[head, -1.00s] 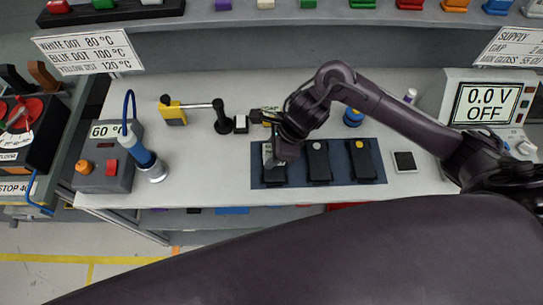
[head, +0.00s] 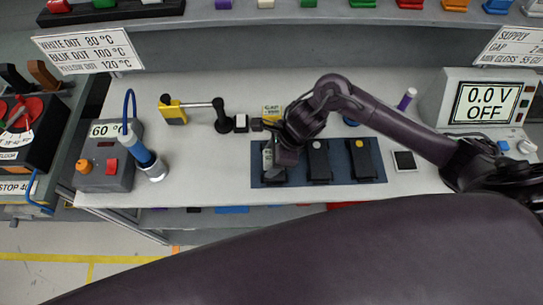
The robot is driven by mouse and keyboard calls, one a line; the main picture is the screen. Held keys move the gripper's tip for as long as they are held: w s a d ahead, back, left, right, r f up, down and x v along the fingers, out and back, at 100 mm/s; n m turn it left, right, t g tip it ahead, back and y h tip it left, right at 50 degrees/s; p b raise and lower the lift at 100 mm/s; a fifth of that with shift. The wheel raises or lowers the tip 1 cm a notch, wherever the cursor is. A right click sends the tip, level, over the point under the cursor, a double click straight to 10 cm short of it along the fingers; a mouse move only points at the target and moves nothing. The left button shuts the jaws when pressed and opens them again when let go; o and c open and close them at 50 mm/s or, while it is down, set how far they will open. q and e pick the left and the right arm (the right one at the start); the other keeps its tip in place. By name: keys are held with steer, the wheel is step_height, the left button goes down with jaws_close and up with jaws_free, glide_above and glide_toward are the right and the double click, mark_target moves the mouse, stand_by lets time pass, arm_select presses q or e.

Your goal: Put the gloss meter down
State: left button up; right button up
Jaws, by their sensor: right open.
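My right gripper (head: 274,142) is open over the left end of the blue mat (head: 334,180). It is beside a small grey-green upright block (head: 267,157) on the left black module (head: 273,177). This block may be the gloss meter; its face is too small to read. It rests on the module, and the gripper partly covers it. I cannot tell whether a finger touches it. The modules with a white dot (head: 318,162) and a yellow dot (head: 361,158) lie to the right. My left gripper is out of view.
A yellow block labelled GAP (head: 272,111) stands behind my gripper. A yellow-black tool (head: 173,110), a heater box (head: 103,165) and a blue iron (head: 146,160) are left. A white-black pad (head: 404,160) and a supply reading 0.0 V OFF (head: 486,103) are right.

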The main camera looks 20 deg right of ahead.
steer(key=shift+r, duration=0.2)
steer(key=shift+w+d+r, duration=0.1)
steer(key=shift+d+r, duration=0.05)
steer(key=shift+r, duration=0.15)
steer(key=v, duration=1.1)
steer(key=shift+b, duration=0.35)
steer(key=shift+d, duration=0.1)
